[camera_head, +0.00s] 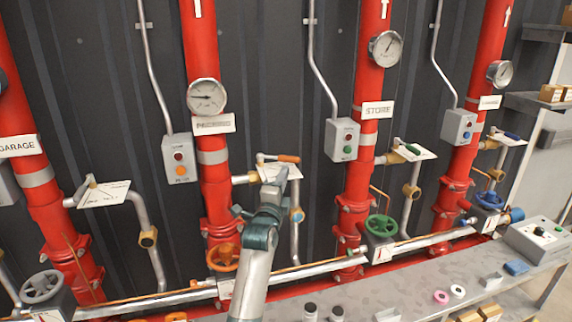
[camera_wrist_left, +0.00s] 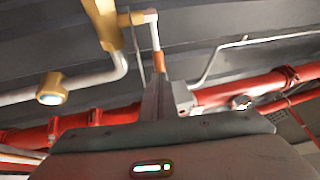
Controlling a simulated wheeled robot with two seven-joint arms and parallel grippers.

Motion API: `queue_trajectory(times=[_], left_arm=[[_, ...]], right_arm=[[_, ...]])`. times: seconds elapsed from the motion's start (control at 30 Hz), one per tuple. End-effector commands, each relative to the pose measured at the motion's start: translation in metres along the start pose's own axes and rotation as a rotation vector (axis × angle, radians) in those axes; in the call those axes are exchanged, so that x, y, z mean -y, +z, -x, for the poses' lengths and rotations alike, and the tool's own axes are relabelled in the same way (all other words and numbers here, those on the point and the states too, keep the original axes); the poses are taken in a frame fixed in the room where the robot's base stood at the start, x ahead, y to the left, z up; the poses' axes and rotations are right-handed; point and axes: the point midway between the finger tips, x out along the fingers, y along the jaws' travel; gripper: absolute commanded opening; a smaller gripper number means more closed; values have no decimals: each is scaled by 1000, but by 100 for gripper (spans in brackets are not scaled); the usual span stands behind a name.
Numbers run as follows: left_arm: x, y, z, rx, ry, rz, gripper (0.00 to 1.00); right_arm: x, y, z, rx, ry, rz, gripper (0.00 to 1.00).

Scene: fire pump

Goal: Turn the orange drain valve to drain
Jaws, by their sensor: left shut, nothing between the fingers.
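The drain valve with the orange lever handle (camera_head: 288,158) sits on the side branch of the second red pipe, above a small white label plate (camera_head: 268,174). The lever points to the right in the head view. My left gripper (camera_head: 282,176) is shut and empty, just below the orange handle. In the left wrist view the brass valve body (camera_wrist_left: 105,22) is at the top, and the orange handle (camera_wrist_left: 159,62) is right at the tips of my shut fingers (camera_wrist_left: 158,90). I cannot tell whether they touch. My right gripper is not in view.
An orange handwheel (camera_head: 222,257) is low on the same pipe, partly beside my arm. A gauge (camera_head: 206,97) and a switch box (camera_head: 180,160) are nearby. Other risers have green (camera_head: 381,226) and blue (camera_head: 489,200) handwheels. A grey bench (camera_head: 440,285) holds small items at the lower right.

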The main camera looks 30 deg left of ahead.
Motion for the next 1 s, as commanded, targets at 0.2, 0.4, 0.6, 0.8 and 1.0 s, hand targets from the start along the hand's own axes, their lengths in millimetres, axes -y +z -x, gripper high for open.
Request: queue_trajectory(times=[0.2,0.4,0.6,0.8,1.0], left_arm=[[2,0,-26,0,2,0,0],[0,0,-35,0,1,0,0],[0,0,-36,0,1,-1,0],[0,0,-36,0,0,-1,0],[-2,-1,-38,0,1,-2,0]], right_arm=[[0,-1,15,0,0,0,42],[0,-2,18,0,0,0,42],[0,-2,17,0,0,0,42],[0,-2,17,0,0,0,42],[0,-1,16,0,0,0,42]])
